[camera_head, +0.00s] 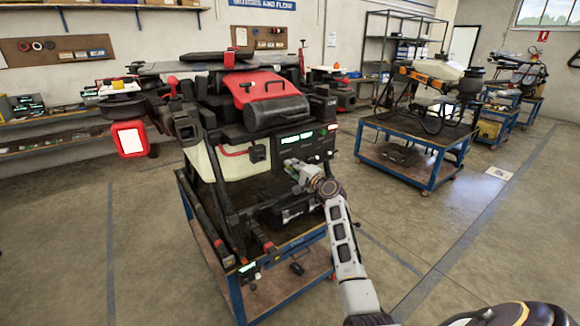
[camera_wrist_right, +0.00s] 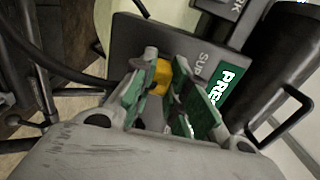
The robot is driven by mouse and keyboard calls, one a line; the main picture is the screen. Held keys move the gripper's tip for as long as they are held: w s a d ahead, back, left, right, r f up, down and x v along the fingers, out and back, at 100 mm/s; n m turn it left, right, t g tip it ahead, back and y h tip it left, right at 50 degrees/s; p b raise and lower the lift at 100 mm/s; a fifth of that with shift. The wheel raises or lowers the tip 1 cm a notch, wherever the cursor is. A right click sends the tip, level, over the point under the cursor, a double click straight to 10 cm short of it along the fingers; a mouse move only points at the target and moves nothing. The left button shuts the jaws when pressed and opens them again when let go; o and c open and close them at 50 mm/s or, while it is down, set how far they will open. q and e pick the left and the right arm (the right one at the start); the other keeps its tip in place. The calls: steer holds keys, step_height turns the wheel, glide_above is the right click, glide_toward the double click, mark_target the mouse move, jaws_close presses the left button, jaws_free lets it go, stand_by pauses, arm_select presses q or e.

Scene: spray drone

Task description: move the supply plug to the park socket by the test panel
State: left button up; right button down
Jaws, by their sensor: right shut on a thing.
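My right gripper (camera_head: 297,170) is at the front of the drone, just below the test panel (camera_head: 296,140) with its lit green text. In the right wrist view the gripper's green-padded fingers (camera_wrist_right: 162,103) are closed around the supply plug, whose yellow part (camera_wrist_right: 160,76) shows between them. The plug is at a dark plate (camera_wrist_right: 135,38) lettered "SUP"; I cannot tell whether it is still seated there. A dark block (camera_wrist_right: 232,6) with letters ending "RK" is at the top edge, mostly cut off. My left gripper is out of view.
The drone stands on a blue-framed cart (camera_head: 236,300). A black handle (camera_wrist_right: 285,118) and thick dark cylinder (camera_wrist_right: 280,55) lie right of the fingers. A dark cable (camera_wrist_right: 55,62) runs on the left. A second cart (camera_head: 412,176) stands right, beyond clear floor.

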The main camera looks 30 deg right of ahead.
steer(key=shift+s, duration=0.15)
steer(key=shift+s+d, duration=0.1)
steer(key=shift+s, duration=0.3)
steer(key=shift+s+p, duration=0.5)
steer(key=shift+s, duration=0.55)
steer(key=shift+s+d+p, duration=0.15)
steer(key=shift+s+p, duration=0.05)
steer(key=shift+s, duration=0.5)
steer(key=shift+s+d+p, duration=0.1)
steer(key=shift+s+p, duration=0.05)
steer(key=shift+s, duration=0.55)
